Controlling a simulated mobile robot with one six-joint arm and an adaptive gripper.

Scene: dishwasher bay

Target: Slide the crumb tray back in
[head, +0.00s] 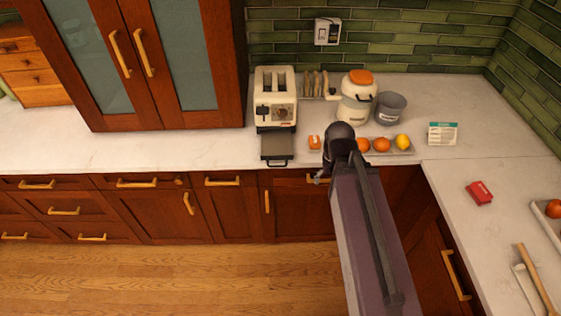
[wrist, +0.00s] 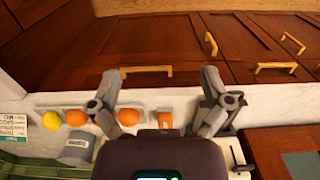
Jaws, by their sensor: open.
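The crumb tray (head: 277,146) is a flat dark tray with a handle at its front. It sticks out of the base of the cream toaster (head: 275,97), over the counter. In the wrist view part of the tray (wrist: 226,130) shows behind one finger, with the toaster's edge (wrist: 236,153) beside it. My gripper (wrist: 158,80) is open and empty, its two fingers wide apart in front of the cabinets and counter edge. In the head view only a bit of my gripper (head: 318,178) shows, at the counter's front edge, right of the tray; my arm hides the rest.
A small orange item (head: 314,142) lies just right of the tray. Further right are a fruit tray (head: 405,151) with oranges and a lemon, a jug with an orange lid (head: 356,98) and a grey pot (head: 390,107). The counter left of the toaster is clear.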

